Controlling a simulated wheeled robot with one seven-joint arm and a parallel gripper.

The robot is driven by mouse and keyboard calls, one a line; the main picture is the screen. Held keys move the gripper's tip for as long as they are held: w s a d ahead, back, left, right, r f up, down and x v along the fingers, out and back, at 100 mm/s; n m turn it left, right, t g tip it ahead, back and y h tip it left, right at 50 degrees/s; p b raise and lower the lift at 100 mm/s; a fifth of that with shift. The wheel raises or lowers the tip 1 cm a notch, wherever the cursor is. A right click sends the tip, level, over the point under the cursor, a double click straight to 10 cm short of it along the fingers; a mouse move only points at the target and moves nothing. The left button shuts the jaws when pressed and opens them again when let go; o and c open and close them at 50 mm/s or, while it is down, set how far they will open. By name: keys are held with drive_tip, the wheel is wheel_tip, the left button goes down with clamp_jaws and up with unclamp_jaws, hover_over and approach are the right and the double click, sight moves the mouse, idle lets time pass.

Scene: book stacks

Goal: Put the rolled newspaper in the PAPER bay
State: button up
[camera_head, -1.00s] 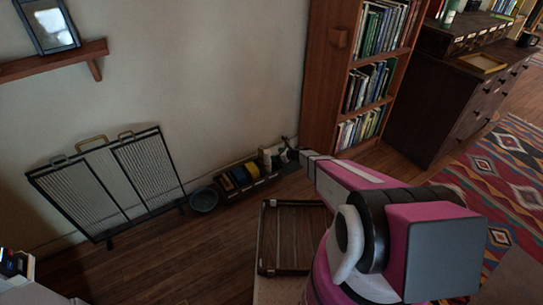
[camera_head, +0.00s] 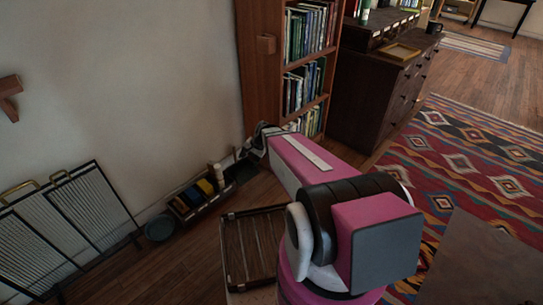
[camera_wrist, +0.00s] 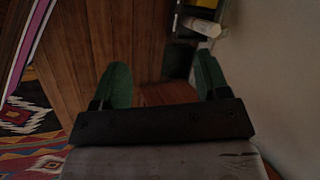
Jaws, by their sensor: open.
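My gripper (camera_wrist: 162,84) is open, with its two green fingers apart and nothing held between them in the wrist view. In the head view it is a dark, partly hidden shape beyond my pink arm, near the foot of the bookcase. A pale cylinder (camera_head: 217,174), perhaps the rolled newspaper, is at the right part of a low divided wooden holder (camera_head: 183,212) by the wall. In the wrist view the pale cylinder (camera_wrist: 202,27) is beyond the fingers, at upper right, apart from them. No PAPER label is legible, so I cannot tell which bay is PAPER.
A bookcase (camera_head: 256,90) and a dark dresser (camera_head: 365,95) stand beyond my arm. A slatted wooden frame (camera_head: 232,255) lies on the floor beside my arm. A round dark bowl (camera_head: 159,228) and a folding rack (camera_head: 65,225) are at left. A patterned rug (camera_head: 470,150) covers the right.

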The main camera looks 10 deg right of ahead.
drive_tip(key=s+d+r+n+g+h, duration=0.1)
drive_tip(key=s+d+r+n+h, duration=0.4)
drive_tip(key=s+d+r+n, duration=0.2)
drive_tip(key=s+d+r, duration=0.1)
drive_tip(key=s+r, duration=0.1)
drive_tip(key=s, duration=0.1)
drive_tip(key=shift+d+r, duration=0.25)
drive_tip(key=shift+r, duration=0.05)
drive_tip(key=shift+s, duration=0.1)
